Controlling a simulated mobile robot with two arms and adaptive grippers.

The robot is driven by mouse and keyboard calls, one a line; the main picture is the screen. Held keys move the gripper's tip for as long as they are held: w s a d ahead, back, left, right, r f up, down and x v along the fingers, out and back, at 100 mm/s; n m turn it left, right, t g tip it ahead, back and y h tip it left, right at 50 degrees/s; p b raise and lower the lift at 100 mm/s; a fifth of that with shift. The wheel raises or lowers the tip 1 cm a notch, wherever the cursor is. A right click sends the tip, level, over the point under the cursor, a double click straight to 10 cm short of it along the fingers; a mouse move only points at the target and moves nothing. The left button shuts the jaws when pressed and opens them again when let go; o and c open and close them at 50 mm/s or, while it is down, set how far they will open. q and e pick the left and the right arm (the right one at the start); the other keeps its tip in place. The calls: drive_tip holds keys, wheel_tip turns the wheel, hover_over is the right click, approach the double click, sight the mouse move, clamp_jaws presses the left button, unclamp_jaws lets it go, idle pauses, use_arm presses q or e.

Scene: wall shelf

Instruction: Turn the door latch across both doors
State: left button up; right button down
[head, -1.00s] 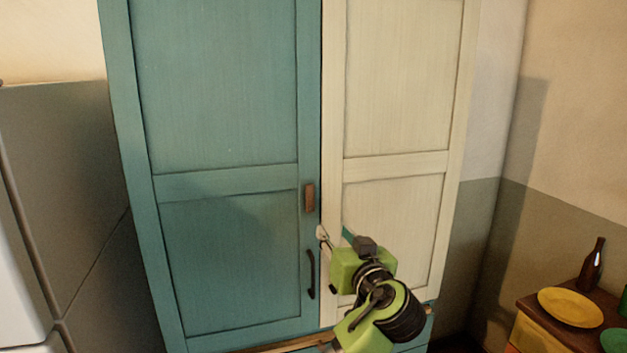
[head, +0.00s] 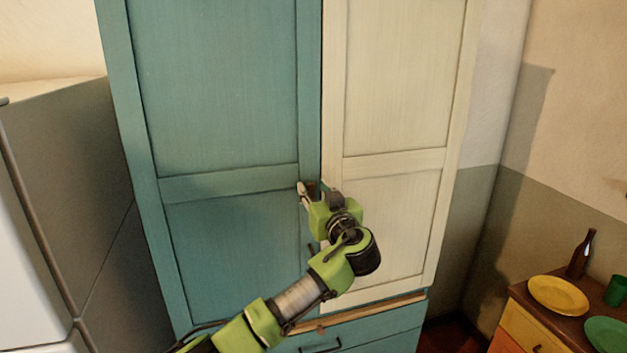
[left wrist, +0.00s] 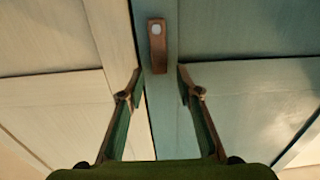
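The brown door latch (left wrist: 156,58) hangs upright on the inner stile of the teal door (head: 235,250), beside the seam with the cream door (head: 395,90). A pale round pivot shows at one end of the latch. In the head view the latch (head: 313,187) is mostly hidden behind my left gripper (head: 308,192). In the left wrist view my left gripper (left wrist: 158,88) is open, with one finger on each side of the latch's line. The latch appears just beyond the fingertips; I cannot tell whether they touch. My right gripper is not in view.
A teal drawer (head: 350,342) lies below the doors. A grey fridge-like cabinet (head: 75,190) stands at the left. At the right, a low wooden cabinet (head: 522,300) holds a yellow plate (head: 558,295), green dishes and a dark bottle (head: 580,255).

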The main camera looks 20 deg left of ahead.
use_arm(q)
drive_tip(key=shift+w+a, duration=0.3)
drive_tip(key=shift+w, duration=0.15)
clamp_jaws()
